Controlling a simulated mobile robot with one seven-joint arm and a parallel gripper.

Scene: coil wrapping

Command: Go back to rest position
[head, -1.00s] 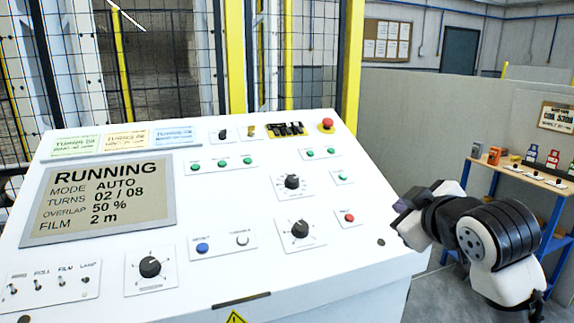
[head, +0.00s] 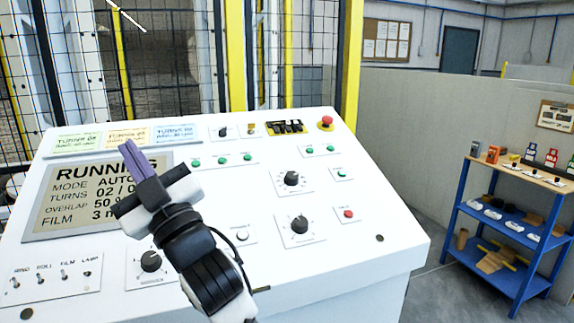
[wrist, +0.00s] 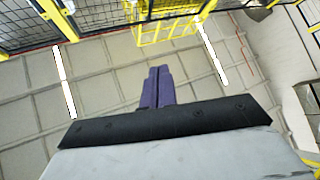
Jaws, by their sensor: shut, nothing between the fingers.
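My gripper (head: 133,150) is in front of the white control console (head: 330,255) in the head view, over the right part of its display (head: 68,203). Its purple fingers are together with nothing between them, and they point up and left. The display reads RUNNING, mode AUTO, overlap 50 % and film 3 m. My gripper hides part of the turns line. My arm covers some of the lower middle of the panel.
A blue shelf (head: 515,215) with small items stands at the right. A yellow-framed mesh fence (head: 290,60) is behind the console. A red mushroom button (head: 326,121) is at the panel's top right. Floor between console and shelf is clear.

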